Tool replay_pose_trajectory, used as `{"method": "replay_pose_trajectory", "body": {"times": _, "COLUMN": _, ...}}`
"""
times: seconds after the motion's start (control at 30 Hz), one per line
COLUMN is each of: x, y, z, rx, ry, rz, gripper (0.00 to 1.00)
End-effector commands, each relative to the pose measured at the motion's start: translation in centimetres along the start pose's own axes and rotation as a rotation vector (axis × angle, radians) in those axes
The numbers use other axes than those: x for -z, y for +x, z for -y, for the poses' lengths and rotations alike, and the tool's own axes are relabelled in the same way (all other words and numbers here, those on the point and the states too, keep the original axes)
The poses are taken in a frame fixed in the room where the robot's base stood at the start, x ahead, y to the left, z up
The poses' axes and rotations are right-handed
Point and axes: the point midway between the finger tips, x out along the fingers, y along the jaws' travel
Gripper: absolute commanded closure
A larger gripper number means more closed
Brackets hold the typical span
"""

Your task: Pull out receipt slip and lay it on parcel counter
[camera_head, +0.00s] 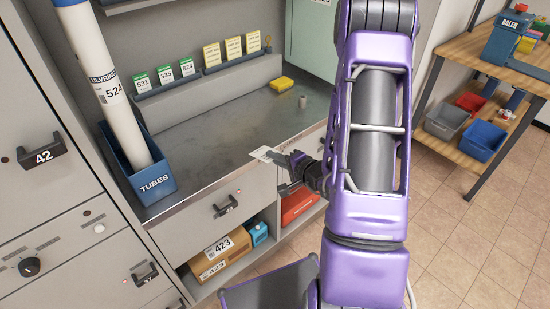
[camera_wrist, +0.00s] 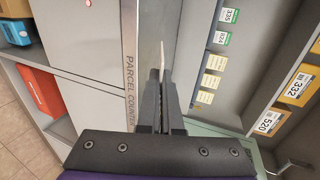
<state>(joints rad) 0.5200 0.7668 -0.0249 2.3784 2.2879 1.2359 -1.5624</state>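The receipt slip (camera_head: 263,153) is a small white paper with print, seen at the front edge of the grey parcel counter (camera_head: 225,133). My gripper (camera_head: 286,160) is shut on the slip, which sticks out ahead of the fingertips over the counter's edge. In the wrist view my gripper (camera_wrist: 161,72) has its fingers close together, with the slip (camera_wrist: 163,52) edge-on as a thin pale strip between them. The label PARCEL COUNTER runs along the edge strip (camera_wrist: 130,75). I cannot tell whether the slip touches the counter.
A blue TUBES bin (camera_head: 150,182) with a tall white tube (camera_head: 105,85) stands at the counter's left. A yellow block (camera_head: 282,84) and a small grey cylinder (camera_head: 303,101) sit toward the back right. The counter's middle is clear. Drawers (camera_head: 220,215) lie below.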

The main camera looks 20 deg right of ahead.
Motion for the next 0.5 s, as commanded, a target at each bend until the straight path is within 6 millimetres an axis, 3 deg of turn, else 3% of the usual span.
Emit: {"method": "replay_pose_trajectory", "body": {"times": 0.5, "x": -0.1, "y": 5.2, "z": 0.2, "rx": 0.001, "ry": 0.000, "rz": 0.001, "gripper": 1.00}}
